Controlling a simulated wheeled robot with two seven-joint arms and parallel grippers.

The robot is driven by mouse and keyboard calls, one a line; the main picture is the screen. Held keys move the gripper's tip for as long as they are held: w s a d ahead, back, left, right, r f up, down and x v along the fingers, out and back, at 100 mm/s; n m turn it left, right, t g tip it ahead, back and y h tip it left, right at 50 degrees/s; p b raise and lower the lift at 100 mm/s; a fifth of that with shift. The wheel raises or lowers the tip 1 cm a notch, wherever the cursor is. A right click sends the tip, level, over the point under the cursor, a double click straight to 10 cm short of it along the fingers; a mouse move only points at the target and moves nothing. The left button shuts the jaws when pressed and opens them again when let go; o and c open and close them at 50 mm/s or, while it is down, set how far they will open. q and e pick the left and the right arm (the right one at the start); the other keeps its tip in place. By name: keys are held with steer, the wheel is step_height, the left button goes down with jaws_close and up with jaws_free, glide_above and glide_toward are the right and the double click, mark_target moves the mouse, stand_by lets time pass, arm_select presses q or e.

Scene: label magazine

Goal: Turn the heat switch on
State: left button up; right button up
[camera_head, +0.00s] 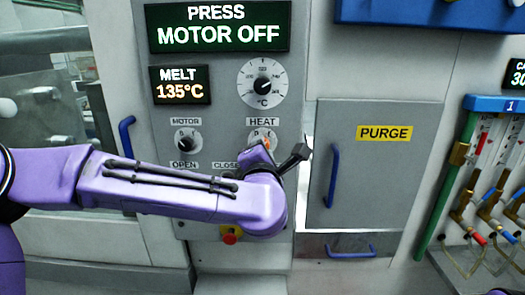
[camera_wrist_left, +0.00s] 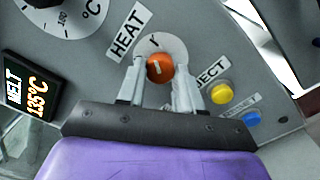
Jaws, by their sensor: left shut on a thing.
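The heat switch is an orange knob (camera_wrist_left: 160,67) on a round white plate beside the HEAT label (camera_wrist_left: 129,32) in the left wrist view. The two pale fingers of my left gripper (camera_wrist_left: 160,76) stand on either side of the knob and are shut on it. A short white mark shows on the knob's face, and a dark mark on the plate lies just above the knob. In the head view, the HEAT label (camera_head: 262,121) shows above the switch, and my left arm covers most of it. My right gripper is not in view.
The motor switch (camera_head: 187,140) is to the left on the same panel. A temperature dial (camera_head: 262,84) is above. A yellow button (camera_wrist_left: 222,93) and a blue button (camera_wrist_left: 251,118) are close to the fingers. The PURGE door (camera_head: 385,170) with a blue handle is to the right.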

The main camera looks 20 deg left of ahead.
arm_select(q)
steer(key=o, duration=1)
steer(key=shift+o, duration=0.2)
steer(key=b+v, duration=0.4)
steer(key=v, duration=0.6)
steer(key=shift+s, duration=0.3)
